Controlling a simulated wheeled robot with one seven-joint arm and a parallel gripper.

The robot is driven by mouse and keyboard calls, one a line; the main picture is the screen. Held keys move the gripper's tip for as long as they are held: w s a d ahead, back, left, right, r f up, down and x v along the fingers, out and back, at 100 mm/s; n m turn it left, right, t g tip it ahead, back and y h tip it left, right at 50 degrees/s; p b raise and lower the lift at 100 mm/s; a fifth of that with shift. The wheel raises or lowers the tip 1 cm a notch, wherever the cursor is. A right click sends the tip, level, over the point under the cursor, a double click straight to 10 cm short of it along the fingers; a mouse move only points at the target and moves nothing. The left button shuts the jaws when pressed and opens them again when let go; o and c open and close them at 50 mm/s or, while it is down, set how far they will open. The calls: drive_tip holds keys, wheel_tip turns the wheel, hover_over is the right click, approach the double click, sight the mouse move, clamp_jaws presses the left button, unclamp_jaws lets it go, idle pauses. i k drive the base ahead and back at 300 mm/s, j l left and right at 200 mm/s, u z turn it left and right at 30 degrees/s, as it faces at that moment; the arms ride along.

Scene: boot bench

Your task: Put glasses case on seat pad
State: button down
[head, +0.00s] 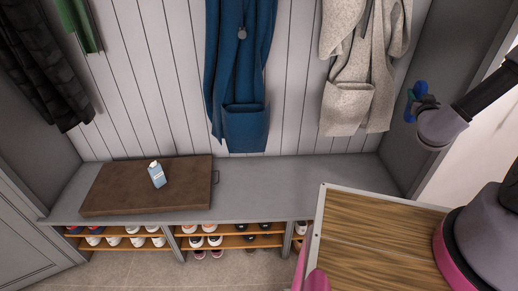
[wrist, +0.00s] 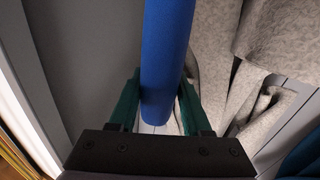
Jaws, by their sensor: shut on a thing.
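A long, rounded blue glasses case (wrist: 168,55) is between the green fingers of my gripper (wrist: 160,105) in the wrist view. My gripper is shut on it. In the head view my gripper (head: 420,103) is at the upper right, in front of the grey side panel, with the blue case (head: 419,89) partly showing at its tip. The case is held in the air, well to the right of the seat pad and above the bench. The brown seat pad (head: 115,190) lies flat on the left part of the bench in the head view.
The grey bench top (head: 290,185) is clear right of the pad. Coats, including a blue one (head: 240,70) and a beige one (head: 355,90), hang above. Shoes fill racks below.

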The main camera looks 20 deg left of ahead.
sight(138, 182)
drive_tip(key=k+j+z, duration=0.1)
drive_tip(key=j+z, duration=0.35)
drive_tip(key=k+j+z, duration=0.1)
drive_tip(key=z, duration=0.35)
drive_tip(key=k+j+z, duration=0.2)
drive_tip(key=z, duration=0.25)
drive_tip(key=k+j+z, duration=0.2)
drive_tip(key=z, duration=0.3)
drive_tip(key=k+j+z, duration=0.15)
drive_tip(key=z, duration=0.3)
drive_tip(key=k+j+u, duration=0.1)
drive_tip(key=k+u, duration=0.15)
drive_tip(key=k, duration=0.3)
drive_tip(key=k+u, duration=0.15)
drive_tip(key=u, duration=0.3)
drive_tip(key=k+j+u, duration=0.15)
drive_tip(key=u, duration=0.3)
drive_tip(key=k+j+u, duration=0.1)
drive_tip(key=u, duration=0.35)
drive_tip(key=j+u, duration=0.4)
drive_tip(key=k+j+u, duration=0.1)
drive_tip(key=j+u, duration=0.35)
drive_tip(key=l, duration=0.1)
